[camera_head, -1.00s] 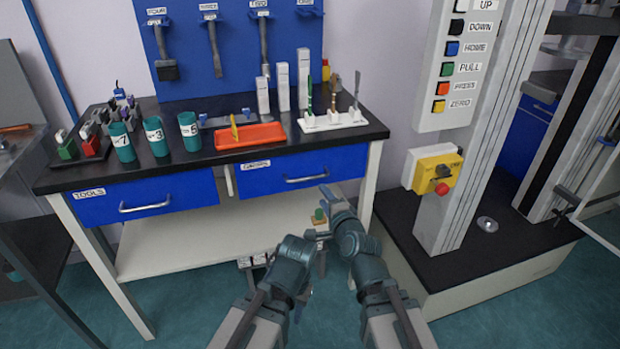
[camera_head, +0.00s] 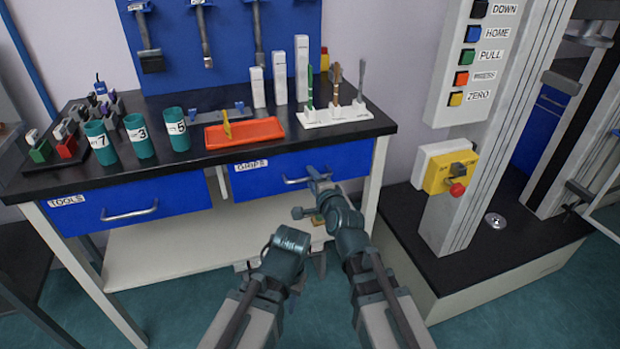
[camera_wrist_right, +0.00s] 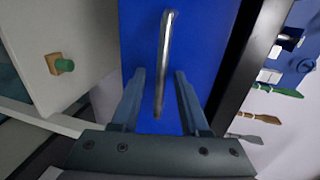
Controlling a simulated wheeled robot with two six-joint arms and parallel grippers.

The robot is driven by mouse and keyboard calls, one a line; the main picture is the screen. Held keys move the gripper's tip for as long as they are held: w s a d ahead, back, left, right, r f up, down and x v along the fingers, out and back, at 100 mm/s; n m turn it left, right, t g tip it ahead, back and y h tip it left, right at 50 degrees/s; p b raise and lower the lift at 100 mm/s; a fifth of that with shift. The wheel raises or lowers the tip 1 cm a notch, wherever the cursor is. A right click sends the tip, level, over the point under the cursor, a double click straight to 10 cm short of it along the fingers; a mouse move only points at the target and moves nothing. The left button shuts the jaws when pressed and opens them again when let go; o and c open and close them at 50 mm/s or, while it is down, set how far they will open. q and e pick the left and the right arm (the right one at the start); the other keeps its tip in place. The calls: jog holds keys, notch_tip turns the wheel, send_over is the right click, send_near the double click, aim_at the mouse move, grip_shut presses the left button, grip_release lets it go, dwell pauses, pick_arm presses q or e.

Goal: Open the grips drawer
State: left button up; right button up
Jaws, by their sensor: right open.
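The grips drawer (camera_head: 258,177) is a blue front labelled GRIPS under the right half of the black bench top, and it looks shut. Its metal bar handle (camera_head: 296,181) is partly hidden behind my right gripper (camera_head: 318,178). In the right wrist view the handle (camera_wrist_right: 165,62) runs lengthwise between the two fingers of my right gripper (camera_wrist_right: 160,98). The fingers are open and apart from the bar on both sides. My left gripper (camera_head: 290,243) is low in front of the bench, away from the drawer, and its fingers are not clearly seen.
The tools drawer (camera_head: 100,208) is beside it at left. The bench top holds teal cups (camera_head: 139,137), an orange tray (camera_head: 262,136) and a white stand (camera_head: 334,115). The rheometer's yellow switch box (camera_head: 451,172) stands at right.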

jog(key=shift+w+a, duration=0.15)
jog(key=shift+w, duration=0.2)
grip_shut()
dwell(1.2)
